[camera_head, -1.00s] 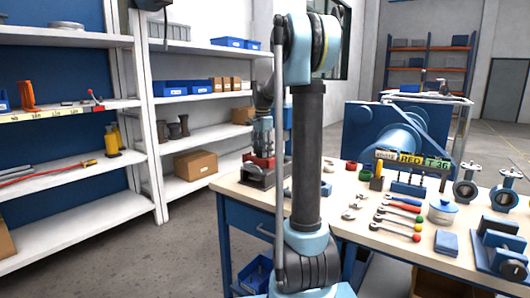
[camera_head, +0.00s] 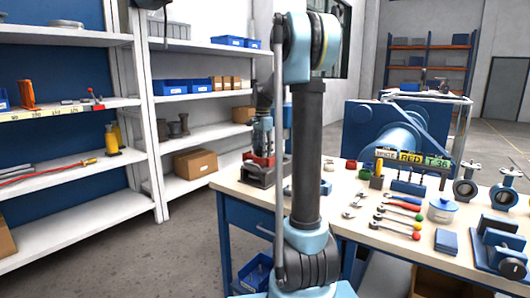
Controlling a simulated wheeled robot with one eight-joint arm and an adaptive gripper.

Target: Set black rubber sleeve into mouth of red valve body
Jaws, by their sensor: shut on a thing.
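The red valve body (camera_head: 264,160) sits in a grey fixture (camera_head: 262,176) at the left end of the workbench, partly behind my upright arm link. My gripper (camera_head: 262,138) is small and dark in the picture, pointing down just above the red body. It is shut on a dark piece, which I take to be the black rubber sleeve. The sleeve's outline cannot be made out, and neither can the mouth of the body. I cannot tell whether sleeve and body touch.
The workbench (camera_head: 345,195) carries wrenches and colour-handled tools (camera_head: 400,215), a lidded white pot (camera_head: 442,209), grey butterfly valves (camera_head: 465,190) and blue fixtures (camera_head: 500,245) at right. White shelves (camera_head: 200,145) stand behind at left. Open floor lies between shelves and bench.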

